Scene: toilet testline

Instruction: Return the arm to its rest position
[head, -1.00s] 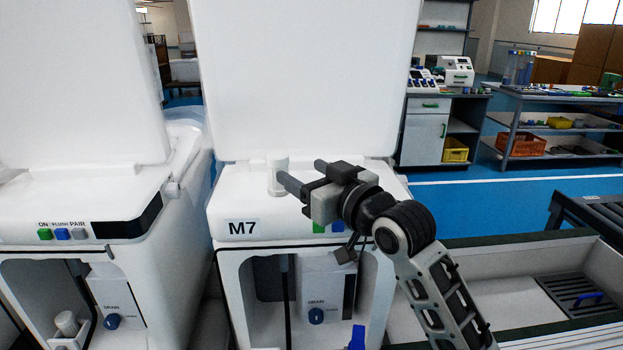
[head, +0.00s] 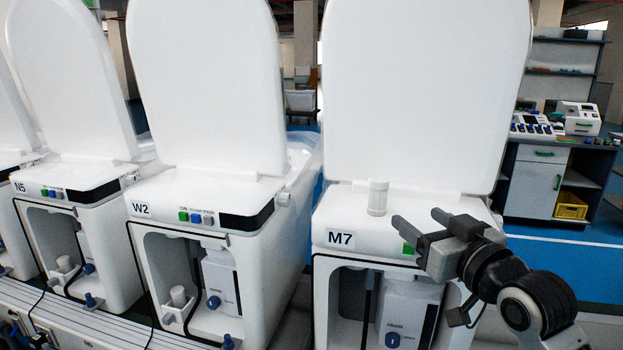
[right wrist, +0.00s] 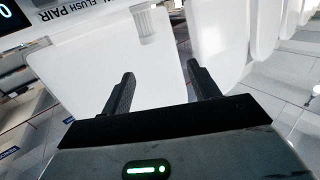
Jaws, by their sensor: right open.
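My right gripper (head: 416,238) is in front of the toilet unit marked M7 (head: 365,225), near its button panel. It is open, with nothing between its fingers. In the right wrist view the two dark fingers (right wrist: 160,92) stand apart with a white surface beyond them. A small white cylinder (head: 377,198) stands upright on top of the M7 unit, left of the gripper. The cylinder also shows at the top of the right wrist view (right wrist: 147,24). The gripper hides part of the M7 panel; a green button (head: 408,248) peeks out beside it. My left gripper is not in view.
Units W2 (head: 190,205) and N5 (head: 62,185) stand in a row to the left, lids raised. The raised M7 lid (head: 425,90) rises behind my gripper. A cabinet with devices (head: 540,175) and a yellow bin (head: 571,205) stand at the back right, beyond open blue floor.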

